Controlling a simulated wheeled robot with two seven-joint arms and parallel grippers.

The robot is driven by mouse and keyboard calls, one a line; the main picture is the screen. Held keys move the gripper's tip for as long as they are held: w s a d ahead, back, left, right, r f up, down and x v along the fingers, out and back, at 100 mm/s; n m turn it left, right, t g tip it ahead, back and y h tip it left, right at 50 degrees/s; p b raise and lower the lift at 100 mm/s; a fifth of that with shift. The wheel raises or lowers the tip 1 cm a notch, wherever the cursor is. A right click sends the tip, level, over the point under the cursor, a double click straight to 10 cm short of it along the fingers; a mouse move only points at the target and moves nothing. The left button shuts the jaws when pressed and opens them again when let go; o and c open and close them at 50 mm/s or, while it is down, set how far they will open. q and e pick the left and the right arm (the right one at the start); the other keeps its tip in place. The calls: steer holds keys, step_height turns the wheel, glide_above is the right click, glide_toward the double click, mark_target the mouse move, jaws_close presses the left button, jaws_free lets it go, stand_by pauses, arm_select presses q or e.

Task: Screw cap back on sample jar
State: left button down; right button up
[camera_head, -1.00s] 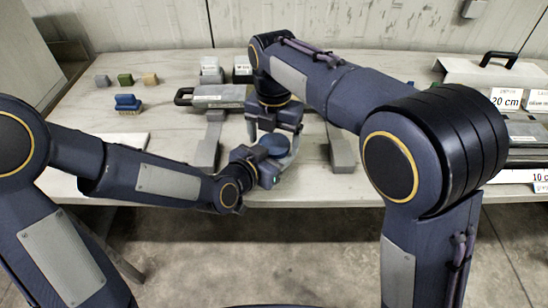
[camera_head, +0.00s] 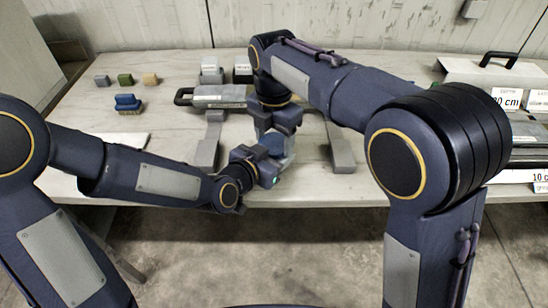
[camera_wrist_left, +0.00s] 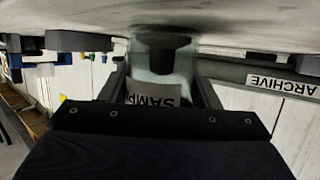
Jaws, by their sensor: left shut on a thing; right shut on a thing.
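The sample jar (camera_wrist_left: 152,91) is between the fingers of my left gripper (camera_wrist_left: 160,78). Its white label with the letters "SAMP" shows upside down in the left wrist view. In the head view my left gripper (camera_head: 262,168) is shut on the jar, near the table's front edge; a pale part of the jar (camera_head: 288,160) shows beside it.
Grey blocks (camera_head: 341,155) flank the work spot on the table. Behind is a grey case (camera_head: 205,98) with a black handle. A blue brush (camera_head: 128,103) and small coloured blocks (camera_head: 125,79) lie at the left. Labelled boxes stand at the right.

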steer(key=o, duration=1.1)
steer(key=shift+r, duration=2.3)
steer(key=shift+c, duration=0.4)
steer(key=shift+r+n, duration=1.7)
steer(key=shift+r, duration=0.05)
